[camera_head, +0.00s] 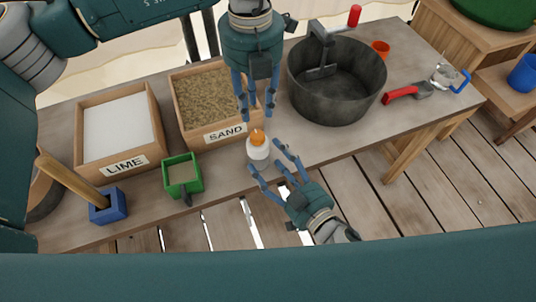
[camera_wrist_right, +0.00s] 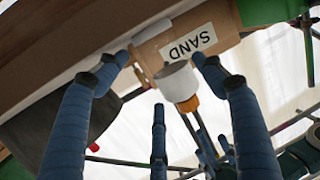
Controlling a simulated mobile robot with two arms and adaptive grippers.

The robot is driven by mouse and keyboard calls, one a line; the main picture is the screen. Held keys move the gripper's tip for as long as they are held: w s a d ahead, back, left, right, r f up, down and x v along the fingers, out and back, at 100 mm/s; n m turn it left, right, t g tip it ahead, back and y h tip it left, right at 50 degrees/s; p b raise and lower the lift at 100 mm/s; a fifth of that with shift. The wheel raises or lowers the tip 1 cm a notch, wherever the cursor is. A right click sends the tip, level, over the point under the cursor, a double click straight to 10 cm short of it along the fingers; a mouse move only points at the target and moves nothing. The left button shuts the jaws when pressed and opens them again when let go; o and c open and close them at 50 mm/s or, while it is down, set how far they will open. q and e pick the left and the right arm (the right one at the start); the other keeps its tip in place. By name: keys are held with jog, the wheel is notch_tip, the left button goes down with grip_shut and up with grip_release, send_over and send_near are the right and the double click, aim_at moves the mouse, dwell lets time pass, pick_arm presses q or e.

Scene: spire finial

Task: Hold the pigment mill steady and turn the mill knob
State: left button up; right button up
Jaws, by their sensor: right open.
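The pigment mill (camera_head: 258,150) is a small white jar with an orange mill knob (camera_head: 257,135) on top. In the right wrist view, the white mill body (camera_wrist_right: 176,82) and orange knob (camera_wrist_right: 188,104) appear upside down. My right gripper (camera_head: 265,157) is open at the front side of the mill. Its fingertips are spread to either side of the white body; contact cannot be told.
A sand box (camera_head: 183,111) stands behind the mill, and a lime box (camera_head: 80,143) is further left. A green tray (camera_head: 169,177) and a blue block (camera_head: 116,205) are at the front left. A large dark tub (camera_head: 335,108) is to the right, with a red-handled tool (camera_head: 400,93) beyond it.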

jog(key=shift+x, duration=1.3)
